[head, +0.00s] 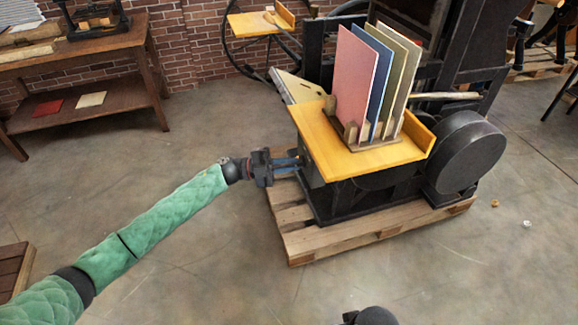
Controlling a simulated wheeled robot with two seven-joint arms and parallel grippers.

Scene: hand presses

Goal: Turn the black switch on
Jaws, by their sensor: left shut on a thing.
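My left gripper (292,163) reaches in from the left to the side of the black hand press (345,197), just below the edge of its yellow board (350,160). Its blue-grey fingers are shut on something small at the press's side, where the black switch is. The switch itself is too small and too covered by the fingers to make out, so its position cannot be told.
The press stands on a wooden pallet (310,245). Red, blue and cream boards (360,75) stand upright in a rack on the yellow board. A black drum (465,150) is at the right. A wooden table (85,50) stands at the left.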

